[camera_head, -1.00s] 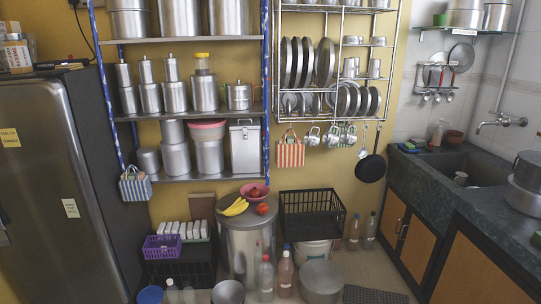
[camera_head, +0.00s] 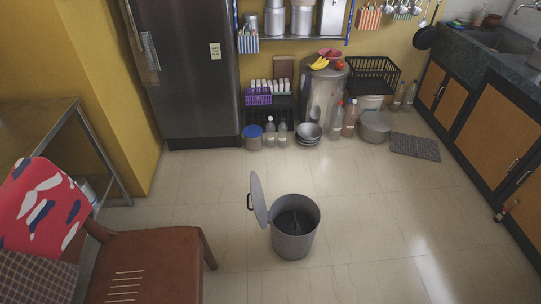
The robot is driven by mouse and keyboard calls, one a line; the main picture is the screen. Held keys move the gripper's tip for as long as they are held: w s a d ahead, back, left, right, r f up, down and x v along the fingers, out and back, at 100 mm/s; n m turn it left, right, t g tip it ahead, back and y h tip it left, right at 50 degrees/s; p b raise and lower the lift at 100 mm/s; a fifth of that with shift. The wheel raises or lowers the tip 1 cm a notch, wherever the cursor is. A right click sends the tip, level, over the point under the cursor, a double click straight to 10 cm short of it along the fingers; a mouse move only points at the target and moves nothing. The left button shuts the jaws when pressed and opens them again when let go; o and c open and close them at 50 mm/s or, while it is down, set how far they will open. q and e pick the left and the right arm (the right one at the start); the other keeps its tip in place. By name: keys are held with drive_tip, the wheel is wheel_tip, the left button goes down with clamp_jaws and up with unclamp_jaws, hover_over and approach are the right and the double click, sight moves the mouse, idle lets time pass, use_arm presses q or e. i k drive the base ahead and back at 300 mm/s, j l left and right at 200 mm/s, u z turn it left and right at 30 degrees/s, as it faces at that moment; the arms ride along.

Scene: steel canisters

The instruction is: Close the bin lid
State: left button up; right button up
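A grey metal bin (camera_head: 295,243) stands upright on the tiled floor in the middle of the view. Its round lid (camera_head: 258,198) is open and stands nearly upright at the bin's left rim. The dark inside of the bin shows, with something indistinct in it. A dark handle sticks out on the lid's left side. Neither of my grippers is in view.
A brown chair (camera_head: 150,262) with a patterned cloth is at the lower left, beside a metal table (camera_head: 50,112). A fridge (camera_head: 190,75), bottles and pots line the back. Cabinets (camera_head: 470,120) run along the right. Floor around the bin is clear, especially right.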

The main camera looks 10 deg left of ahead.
sight(259, 204)
drive_tip(key=k+j, duration=0.2)
drive_tip(key=j, duration=0.15)
drive_tip(key=k+j, duration=0.2)
drive_tip(key=j, duration=0.15)
drive_tip(key=k+j, duration=0.2)
drive_tip(key=j, duration=0.15)
drive_tip(key=i+l+u, duration=0.15)
drive_tip(key=l, duration=0.3)
drive_tip(key=i+l+u, duration=0.15)
drive_tip(key=l, duration=0.35)
drive_tip(key=i+l+u, duration=0.15)
drive_tip(key=l, duration=0.3)
drive_tip(key=l+u, duration=0.15)
drive_tip(key=l, duration=0.35)
